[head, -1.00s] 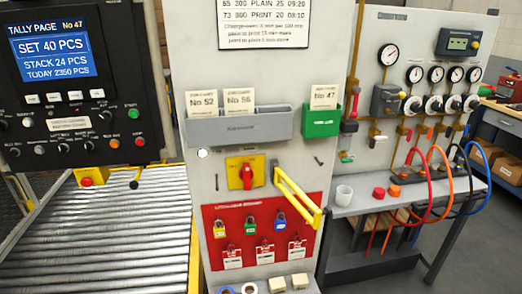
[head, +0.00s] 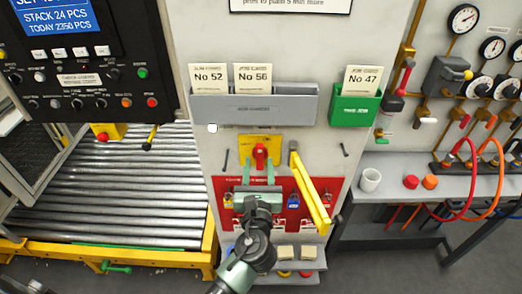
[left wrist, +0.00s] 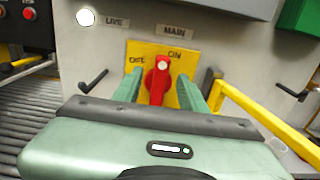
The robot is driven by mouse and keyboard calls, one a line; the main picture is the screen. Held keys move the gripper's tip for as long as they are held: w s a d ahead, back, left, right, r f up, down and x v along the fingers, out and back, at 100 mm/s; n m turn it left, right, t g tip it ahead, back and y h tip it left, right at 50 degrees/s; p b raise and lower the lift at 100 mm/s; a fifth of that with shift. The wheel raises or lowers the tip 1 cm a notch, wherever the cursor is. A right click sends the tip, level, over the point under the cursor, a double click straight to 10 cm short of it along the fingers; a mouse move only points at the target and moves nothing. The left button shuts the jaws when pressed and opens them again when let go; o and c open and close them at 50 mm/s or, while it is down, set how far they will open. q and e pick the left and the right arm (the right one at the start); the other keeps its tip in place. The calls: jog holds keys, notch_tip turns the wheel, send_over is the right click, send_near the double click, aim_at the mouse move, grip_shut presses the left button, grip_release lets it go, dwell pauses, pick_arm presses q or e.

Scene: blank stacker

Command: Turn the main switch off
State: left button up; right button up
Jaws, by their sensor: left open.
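The main switch is a red rotary handle (head: 260,154) on a yellow plate (left wrist: 135,55) on the grey cabinet. In the left wrist view the red handle (left wrist: 157,88) stands nearly upright, its white-marked end towards the "ON" label; another label, apparently "OFF", is to the left. My left gripper (head: 259,167) is open, its green fingers pointing at the switch. In the left wrist view the fingers of the left gripper (left wrist: 160,76) appear on either side of the handle; I cannot tell whether they touch it. My right gripper is not in view.
A white lamp (left wrist: 86,17) marked "LIVE" looks lit. A yellow bar (head: 314,192) sticks out right of the switch. Below is a red padlock board (head: 310,184), partly hidden by my arm. A grey card holder (head: 255,106) is above. A roller conveyor (head: 130,185) lies left.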

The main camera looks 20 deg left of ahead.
aim_at(260, 154)
pick_arm(q)
jog(key=x, duration=0.4)
jog(key=shift+d+f+p, duration=0.1)
jog(key=shift+d+p, duration=0.05)
jog(key=shift+p, duration=0.15)
jog(key=shift+w, duration=0.25)
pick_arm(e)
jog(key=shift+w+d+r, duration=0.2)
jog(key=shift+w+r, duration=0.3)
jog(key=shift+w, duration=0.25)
pick_arm(q)
grip_shut()
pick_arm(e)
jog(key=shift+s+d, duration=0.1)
